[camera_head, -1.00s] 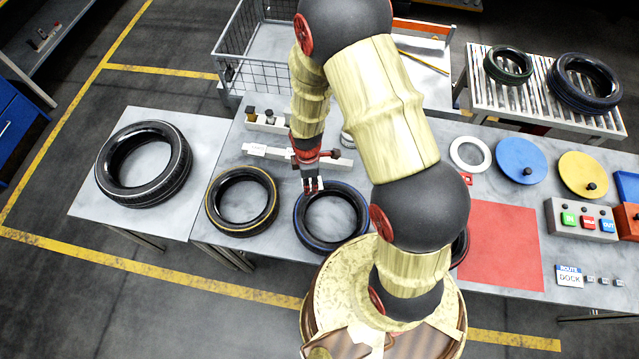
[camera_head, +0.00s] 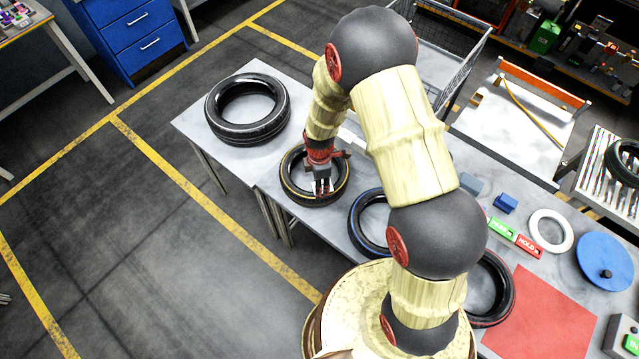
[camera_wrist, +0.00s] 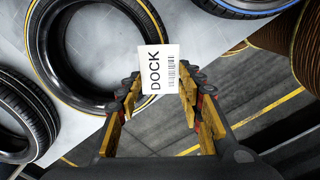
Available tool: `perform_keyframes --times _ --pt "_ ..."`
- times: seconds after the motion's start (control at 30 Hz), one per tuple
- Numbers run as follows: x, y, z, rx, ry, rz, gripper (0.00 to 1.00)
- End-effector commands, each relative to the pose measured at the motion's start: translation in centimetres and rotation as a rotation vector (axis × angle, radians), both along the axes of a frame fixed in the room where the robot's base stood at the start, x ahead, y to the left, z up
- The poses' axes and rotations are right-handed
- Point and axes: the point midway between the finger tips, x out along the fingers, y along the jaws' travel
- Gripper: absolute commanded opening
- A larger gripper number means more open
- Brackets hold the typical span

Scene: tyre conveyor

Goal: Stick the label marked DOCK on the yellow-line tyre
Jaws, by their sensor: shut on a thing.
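My gripper (camera_head: 321,188) is over the near right part of this tyre. In the wrist view my gripper (camera_wrist: 160,90) is shut on a white label (camera_wrist: 160,69) with the word DOCK and a barcode. The label faces the camera and overlaps the tyre's right side in that view. I cannot tell whether it touches the tyre.
The blue-line tyre (camera_head: 357,228) lies right of the yellow-line one. A white-line tyre (camera_head: 247,112) lies on the left table. A red-line tyre (camera_head: 507,290), a red mat (camera_head: 545,315), a white ring (camera_head: 551,231) and a blue disc (camera_head: 606,262) are farther right. A wire basket (camera_head: 465,50) stands behind.

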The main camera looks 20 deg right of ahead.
Motion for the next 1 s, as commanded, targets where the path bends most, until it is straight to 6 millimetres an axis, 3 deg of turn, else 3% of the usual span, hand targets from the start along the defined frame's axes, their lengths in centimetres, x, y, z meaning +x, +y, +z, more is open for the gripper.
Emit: perform_keyframes --times 0.53,1.0 --pt "0.0 0.0 -5.0 0.0 0.0 0.0 0.27" --pt "0.0 0.0 -5.5 0.0 0.0 -0.001 0.27"
